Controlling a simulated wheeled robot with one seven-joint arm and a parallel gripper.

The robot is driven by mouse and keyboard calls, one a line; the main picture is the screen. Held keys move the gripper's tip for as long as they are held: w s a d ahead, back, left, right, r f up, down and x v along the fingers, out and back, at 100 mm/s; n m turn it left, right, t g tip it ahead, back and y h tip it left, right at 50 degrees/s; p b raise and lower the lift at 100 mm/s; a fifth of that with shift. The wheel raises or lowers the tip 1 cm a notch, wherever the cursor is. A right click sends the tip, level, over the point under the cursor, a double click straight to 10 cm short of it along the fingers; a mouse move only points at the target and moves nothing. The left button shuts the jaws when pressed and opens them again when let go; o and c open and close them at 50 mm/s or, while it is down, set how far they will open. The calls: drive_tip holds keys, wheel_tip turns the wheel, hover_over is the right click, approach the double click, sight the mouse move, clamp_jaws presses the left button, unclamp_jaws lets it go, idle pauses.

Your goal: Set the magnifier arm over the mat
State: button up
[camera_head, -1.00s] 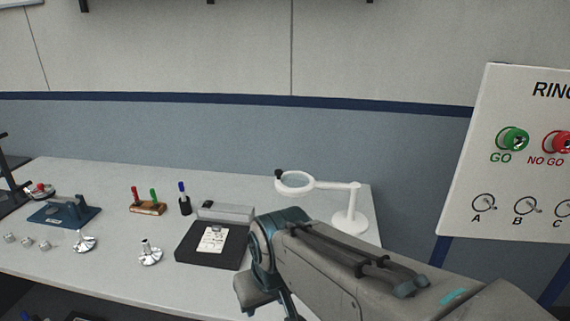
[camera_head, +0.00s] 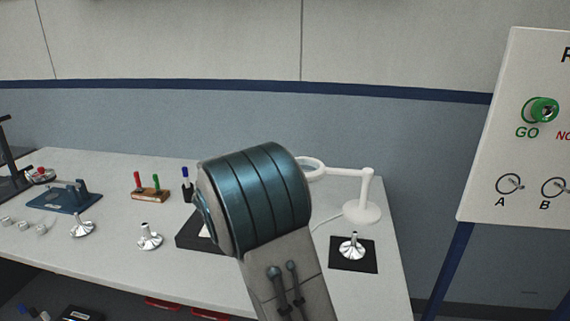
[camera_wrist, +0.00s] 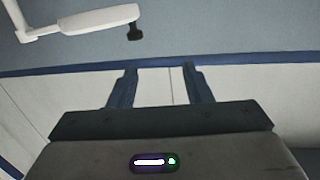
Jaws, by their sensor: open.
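The white magnifier has a round base (camera_head: 362,213), a short post and a level arm (camera_head: 342,171) reaching left over the bench. My arm hides the left part of its ring lens (camera_head: 316,168). The black square mat (camera_head: 366,265) lies in front of the base, with a silver flared housing (camera_head: 352,247) on it. The lens sits left of and behind the mat, not above it. In the wrist view my gripper (camera_wrist: 160,69) is open and empty. The magnifier (camera_wrist: 95,20) shows there upside down, with a dark knob (camera_wrist: 135,32), apart from the fingers. The head view does not show my fingers.
Two more silver housings (camera_head: 149,237) stand on the bench to the left. A dark flat box (camera_head: 190,236) is partly behind my arm. A pen holder (camera_head: 150,195), a blue fixture (camera_head: 65,196) and a sign board (camera_head: 520,130) also show.

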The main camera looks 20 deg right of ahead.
drive_tip(key=w+d+h, duration=0.1)
drive_tip(key=w+d, duration=0.1)
drive_tip(key=d, duration=0.2)
drive_tip(key=w+d+f+m+g+h, duration=0.1)
drive_tip(key=w+d, duration=0.1)
drive_tip(key=d, duration=0.2)
drive_tip(key=w+d+f+g, duration=0.1)
drive_tip(key=w+d, duration=0.1)
drive_tip(key=d, duration=0.2)
drive_tip(key=shift+w+d+m+h, duration=0.3)
drive_tip(key=shift+w+d+h, duration=0.05)
drive_tip(key=shift+w+h, duration=0.05)
clamp_jaws()
